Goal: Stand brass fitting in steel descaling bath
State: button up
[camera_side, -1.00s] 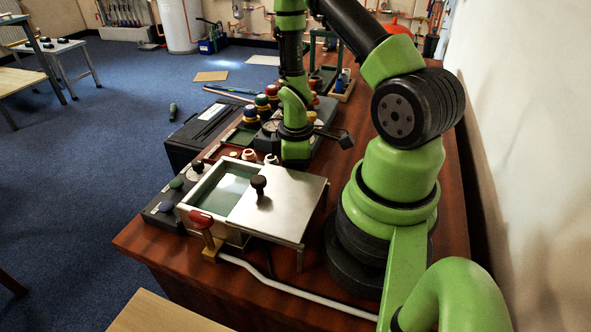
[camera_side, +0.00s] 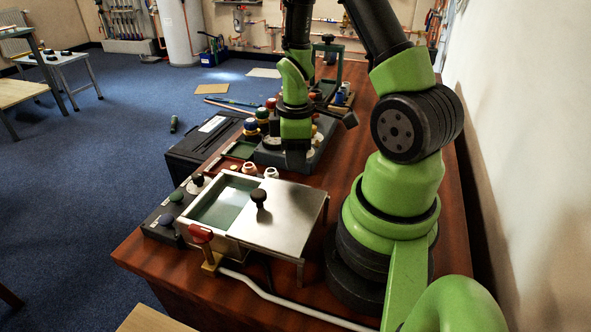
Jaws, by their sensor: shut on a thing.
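The steel descaling bath (camera_side: 258,244) stands on the near part of the bench. Its flat steel lid (camera_side: 290,218) with a black knob covers the right part, and the left part is open, showing greenish liquid (camera_side: 221,206). My gripper (camera_side: 297,167) points down behind the bath's far edge, above the bench. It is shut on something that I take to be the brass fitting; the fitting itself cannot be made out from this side.
Dark boxes with knobs (camera_side: 166,214) line the left edge.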

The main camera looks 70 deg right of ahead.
notch_tip(320, 180, up, 2)
jog(key=shift+w, duration=0.1)
jog(key=w+a+r+m, duration=0.1)
jog(key=w+a+m, duration=0.2)
jog(key=w+a, duration=0.25)
jog(key=m, duration=0.3)
send_over(231, 212)
jog(key=s+a, duration=0.2)
notch_tip(231, 212, down, 9)
jog(key=shift+w+r, duration=0.1)
jog(key=shift+w, duration=0.05)
jog(key=o, duration=0.9)
jog(key=shift+o, duration=0.2)
